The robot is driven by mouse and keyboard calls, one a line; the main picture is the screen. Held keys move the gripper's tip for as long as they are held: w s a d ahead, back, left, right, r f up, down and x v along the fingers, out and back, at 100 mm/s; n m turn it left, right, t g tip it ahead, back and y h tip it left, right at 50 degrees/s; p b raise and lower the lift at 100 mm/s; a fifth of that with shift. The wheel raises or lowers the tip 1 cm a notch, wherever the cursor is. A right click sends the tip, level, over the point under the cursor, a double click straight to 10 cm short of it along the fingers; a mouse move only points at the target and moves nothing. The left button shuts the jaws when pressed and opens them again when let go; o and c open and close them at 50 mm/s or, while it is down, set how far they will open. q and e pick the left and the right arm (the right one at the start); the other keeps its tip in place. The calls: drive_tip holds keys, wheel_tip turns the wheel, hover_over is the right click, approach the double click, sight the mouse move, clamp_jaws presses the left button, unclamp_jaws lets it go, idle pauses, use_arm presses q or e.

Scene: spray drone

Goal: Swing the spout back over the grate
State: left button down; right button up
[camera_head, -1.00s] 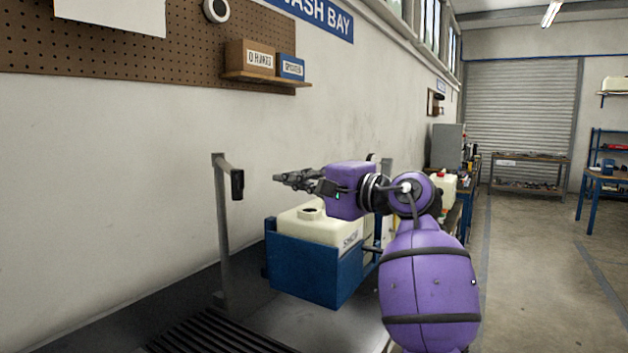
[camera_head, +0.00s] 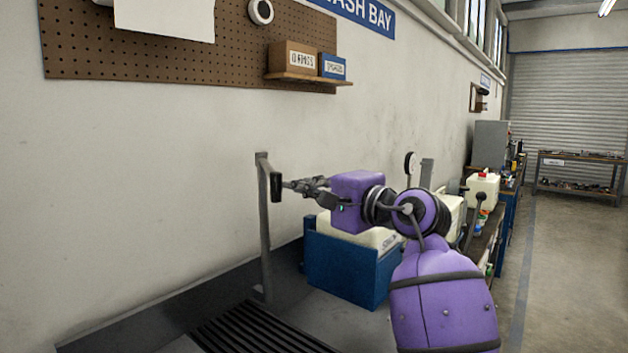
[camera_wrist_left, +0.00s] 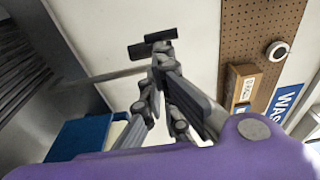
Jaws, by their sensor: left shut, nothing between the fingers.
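The spout is a grey post (camera_head: 264,235) with a short top arm and a black nozzle (camera_head: 276,187), left of the blue bin. The dark slotted grate (camera_head: 255,330) is at the bottom of the head view. My left gripper (camera_head: 289,186) is shut and empty, reaching left with its fingertips close beside the nozzle; I cannot tell whether they touch. In the left wrist view the closed fingers (camera_wrist_left: 160,58) overlap the post's end (camera_wrist_left: 105,77), and the grate (camera_wrist_left: 18,72) is at the left. My right gripper is not in view.
A blue bin (camera_head: 345,272) holding a cream tank (camera_head: 372,236) stands below my left forearm. A shelf (camera_head: 308,80) with two boxes hangs on the pegboard above. A cream jug (camera_head: 482,190) stands on the bench at right. The aisle floor (camera_head: 570,270) is clear.

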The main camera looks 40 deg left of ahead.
sight(280, 185)
use_arm(q)
drive_tip(key=s, duration=0.1)
drive_tip(key=s+a+p, duration=0.1)
drive_tip(key=s, duration=0.1)
drive_tip(key=s+a+r+p, duration=0.1)
drive_tip(key=shift+s, duration=0.4)
drive_tip(key=shift+s+a+f, duration=0.15)
drive_tip(key=shift+s+f, duration=0.05)
drive_tip(key=shift+f, duration=0.15)
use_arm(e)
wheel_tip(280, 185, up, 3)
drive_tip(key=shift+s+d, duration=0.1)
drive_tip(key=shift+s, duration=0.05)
